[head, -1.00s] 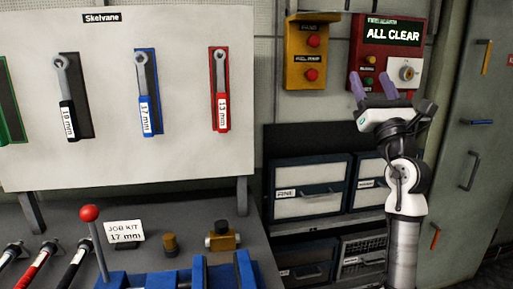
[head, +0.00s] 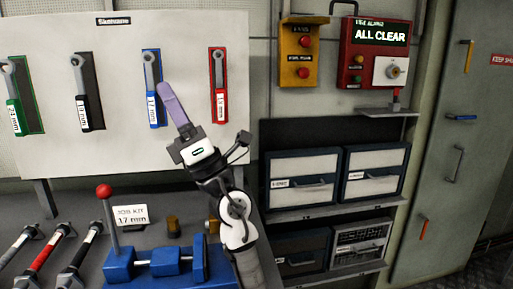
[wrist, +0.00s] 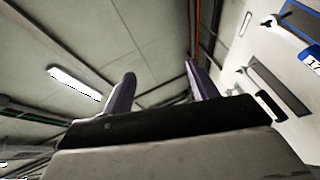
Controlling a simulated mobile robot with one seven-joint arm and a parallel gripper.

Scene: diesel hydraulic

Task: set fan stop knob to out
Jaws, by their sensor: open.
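A yellow box (head: 298,55) on the wall in the head view carries two red knobs, an upper one (head: 304,41) and a lower one (head: 303,72). The small labels are blurred; the upper seems to read FANS, so I take the upper knob as the fan stop knob. Whether it is in or out cannot be told. My gripper (head: 165,90) is open and empty, pointing up in front of the tool board, left of and apart from the yellow box. In the wrist view my gripper (wrist: 160,72) shows two spread purple fingers against the ceiling; neither knob shows there.
A red ALL CLEAR panel (head: 375,55) is right of the yellow box, above a small shelf (head: 388,111). Drawers (head: 303,180) stand below. The white board (head: 120,155) holds several wrenches. A blue vise (head: 165,265) with a red-balled lever stands on the bench.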

